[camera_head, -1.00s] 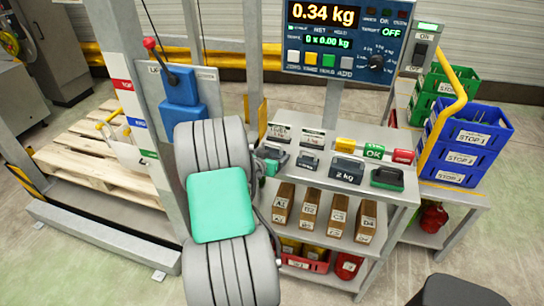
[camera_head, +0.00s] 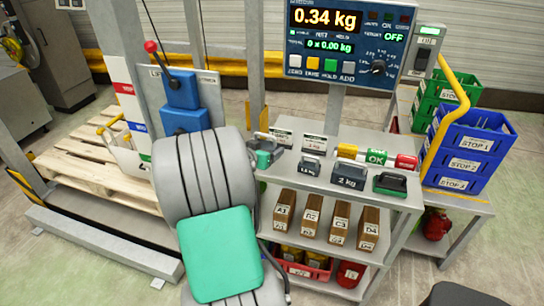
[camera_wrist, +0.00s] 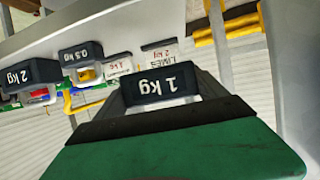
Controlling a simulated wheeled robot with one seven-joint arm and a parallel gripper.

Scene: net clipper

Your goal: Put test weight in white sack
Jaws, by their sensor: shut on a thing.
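In the head view my gripper (camera_head: 266,152) is at the left end of the upper shelf, partly hidden by my own arm. It is shut on a dark grey 1 kg test weight (camera_wrist: 160,88), whose label reads upside down in the wrist view. The weight (camera_head: 277,143) seems to be held just above the shelf; the exact gap cannot be told. A white sack (camera_head: 128,158) with yellow handles stands open on the wooden pallet at the left, well apart from my gripper.
A post, a blue lever box (camera_head: 183,90) and a sign panel stand between shelf and pallet. Blue crates (camera_head: 470,145) are at right.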

